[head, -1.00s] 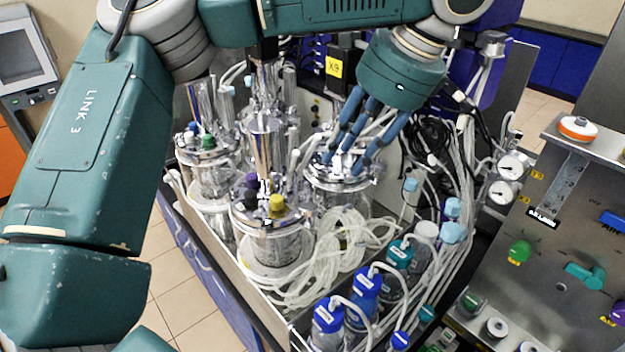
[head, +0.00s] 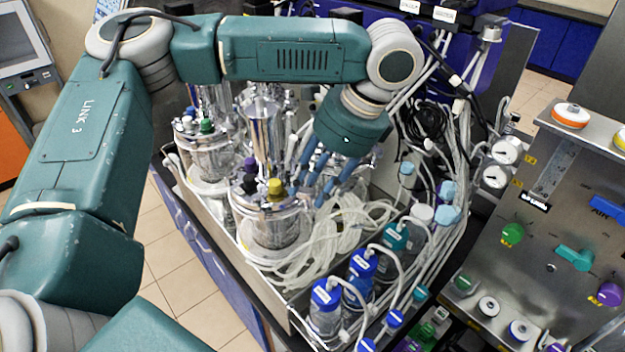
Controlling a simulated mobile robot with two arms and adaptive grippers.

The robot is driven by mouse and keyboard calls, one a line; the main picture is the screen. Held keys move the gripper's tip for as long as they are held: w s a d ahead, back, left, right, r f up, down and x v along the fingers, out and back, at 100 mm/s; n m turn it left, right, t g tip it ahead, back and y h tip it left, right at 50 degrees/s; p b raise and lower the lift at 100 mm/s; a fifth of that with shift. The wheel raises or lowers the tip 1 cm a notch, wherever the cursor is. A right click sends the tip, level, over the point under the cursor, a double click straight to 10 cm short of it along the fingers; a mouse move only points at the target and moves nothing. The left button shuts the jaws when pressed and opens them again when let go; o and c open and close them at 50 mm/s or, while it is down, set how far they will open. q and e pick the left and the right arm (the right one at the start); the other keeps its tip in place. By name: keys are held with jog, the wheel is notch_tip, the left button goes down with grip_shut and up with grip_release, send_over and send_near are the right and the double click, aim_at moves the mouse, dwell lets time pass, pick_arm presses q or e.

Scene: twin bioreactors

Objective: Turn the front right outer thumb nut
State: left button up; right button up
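The front bioreactor vessel (head: 275,228) is a glass jar with a shiny metal lid, with a yellow cap (head: 275,188) and a purple cap (head: 249,170) on top. My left gripper (head: 308,195) reaches down from the upper right, its blue fingers spread apart at the right edge of this lid. The fingers are open, with no object visible between them. The thumb nuts on the lid rim are too small to tell apart, and the fingers cover part of the right rim. Contact with the lid cannot be told. My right gripper is not in view.
A second vessel (head: 207,155) stands behind left; another is mostly hidden behind my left gripper. Coiled clear tubing (head: 325,240) lies right of the front vessel. Blue-capped bottles (head: 325,310) stand at the front. A metal valve panel (head: 550,220) is at right.

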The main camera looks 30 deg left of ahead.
pick_arm(q)
jog(key=shift+w, duration=0.1)
jog(key=c, duration=0.6)
jog(key=shift+s, duration=0.2)
grip_shut()
jog(key=shift+w+r+n, duration=0.2)
jog(key=shift+n, duration=0.4)
jog(key=n, duration=0.1)
jog(key=n+g+h, duration=0.1)
jog(key=n, duration=0.3)
jog(key=shift+w+a+g, duration=0.2)
jog(key=shift+w+g, duration=0.05)
jog(key=shift+g, duration=0.15)
jog(key=n+h, duration=0.1)
jog(key=n, duration=0.1)
jog(key=n+g+h, duration=0.1)
jog(key=n, duration=0.1)
jog(key=shift+w+a+n, duration=0.15)
jog(key=shift+a+n, duration=0.05)
jog(key=shift+n, duration=0.2)
jog(key=shift+n+h, duration=0.3)
jog(key=shift+n, duration=0.5)
jog(key=shift+f, duration=0.1)
